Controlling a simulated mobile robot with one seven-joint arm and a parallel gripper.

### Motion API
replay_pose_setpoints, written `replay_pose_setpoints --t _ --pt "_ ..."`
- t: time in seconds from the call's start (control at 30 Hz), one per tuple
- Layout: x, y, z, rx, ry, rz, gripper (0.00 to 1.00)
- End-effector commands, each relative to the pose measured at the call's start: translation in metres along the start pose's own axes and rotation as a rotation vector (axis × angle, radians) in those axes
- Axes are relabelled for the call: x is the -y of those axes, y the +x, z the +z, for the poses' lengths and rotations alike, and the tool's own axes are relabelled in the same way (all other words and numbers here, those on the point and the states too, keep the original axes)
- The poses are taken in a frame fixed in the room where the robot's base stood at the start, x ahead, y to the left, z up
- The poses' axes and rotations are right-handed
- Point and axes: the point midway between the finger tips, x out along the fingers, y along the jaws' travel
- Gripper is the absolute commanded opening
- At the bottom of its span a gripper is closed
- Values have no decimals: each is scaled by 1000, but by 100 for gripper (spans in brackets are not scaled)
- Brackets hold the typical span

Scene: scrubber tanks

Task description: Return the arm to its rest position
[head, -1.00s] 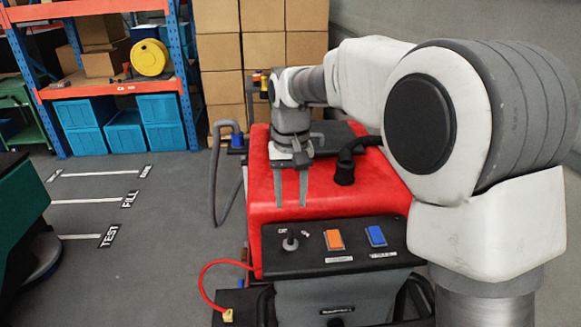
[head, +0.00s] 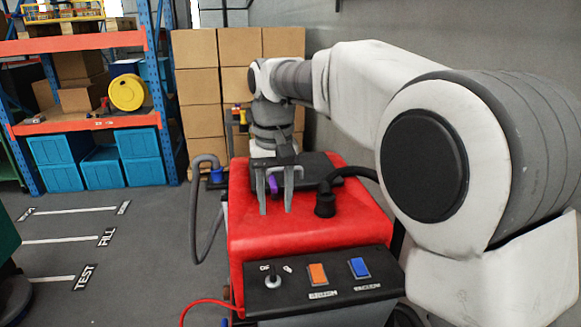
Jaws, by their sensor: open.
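My gripper (head: 275,208) is open, with its two grey fingers pointing down and apart. It hangs over the top of the red scrubber machine (head: 345,218), in front of a black lid (head: 318,170) on that top. A small purple part (head: 274,187) shows between the fingers; I cannot tell whether it touches them. My arm reaches from the right side of the head view out over the machine, bent and extended.
The machine's control panel (head: 320,281) has a key switch, an orange button and a blue button. A black hose (head: 326,200) rises beside my gripper. Stacked cartons (head: 197,77) stand behind. A shelf with blue bins (head: 143,158) is at left. Marked floor at left is clear.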

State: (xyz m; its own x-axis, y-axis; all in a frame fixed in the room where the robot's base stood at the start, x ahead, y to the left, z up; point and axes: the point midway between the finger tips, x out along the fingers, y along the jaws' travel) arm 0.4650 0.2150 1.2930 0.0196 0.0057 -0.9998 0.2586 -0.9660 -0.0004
Motion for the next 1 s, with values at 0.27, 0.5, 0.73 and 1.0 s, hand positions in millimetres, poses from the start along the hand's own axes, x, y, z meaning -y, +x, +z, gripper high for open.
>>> replay_pose_setpoints --t 0.27,0.5,0.73,1.0 --pt "-53 -28 52 -105 58 2 46" --pt "-91 -35 108 -199 109 10 46" --pt "-120 -29 163 -290 159 24 46" --pt "-142 -6 226 -394 217 47 46"
